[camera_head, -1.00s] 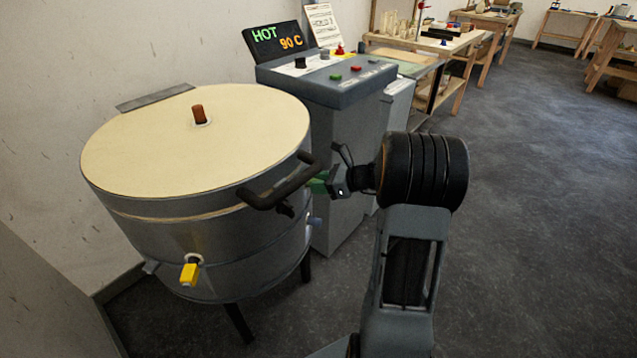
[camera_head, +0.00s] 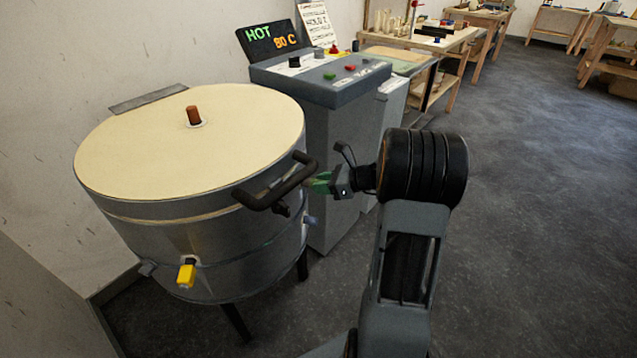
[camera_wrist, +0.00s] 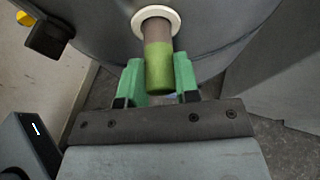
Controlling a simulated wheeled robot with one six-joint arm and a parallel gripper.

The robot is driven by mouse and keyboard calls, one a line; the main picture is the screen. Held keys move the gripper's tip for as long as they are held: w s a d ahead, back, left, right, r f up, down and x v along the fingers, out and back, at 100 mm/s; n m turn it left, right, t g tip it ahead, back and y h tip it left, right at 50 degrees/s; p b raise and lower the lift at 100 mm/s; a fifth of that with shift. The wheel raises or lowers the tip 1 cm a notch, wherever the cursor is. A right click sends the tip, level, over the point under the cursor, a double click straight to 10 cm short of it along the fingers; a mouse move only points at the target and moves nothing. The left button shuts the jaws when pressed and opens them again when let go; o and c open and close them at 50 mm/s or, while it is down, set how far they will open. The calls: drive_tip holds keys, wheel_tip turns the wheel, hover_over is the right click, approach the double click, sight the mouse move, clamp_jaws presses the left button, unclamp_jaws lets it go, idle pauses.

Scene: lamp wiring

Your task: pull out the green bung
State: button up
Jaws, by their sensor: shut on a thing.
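The green bung (camera_wrist: 159,70) shows in the wrist view, with a green outer end and a brown-grey shank. The shank runs up to the white ring (camera_wrist: 156,18) in the drum's wall, and a fair length of it is bare. I cannot tell how deep the shank still sits in the ring. My gripper (camera_wrist: 158,80) has its two green fingers on either side of the green end and is shut on it. In the head view my gripper (camera_head: 320,183) is at the right side of the drum (camera_head: 190,240), beside the black handle; the bung is hard to make out there.
The black handle (camera_head: 262,199) juts out close to my gripper. A brown bung (camera_head: 193,116) is on the lid, a yellow one (camera_head: 186,275) at the front. A control cabinet (camera_head: 330,140) stands behind, its display (camera_head: 272,40) reading HOT. The floor at right is clear.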

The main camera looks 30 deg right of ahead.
drive_tip(key=s+d+p, duration=0.2)
drive_tip(key=s+d, duration=0.3)
drive_tip(key=d, duration=0.1)
drive_tip(key=shift+s, duration=0.4)
idle(0.8)
drive_tip(key=shift+d, duration=0.1)
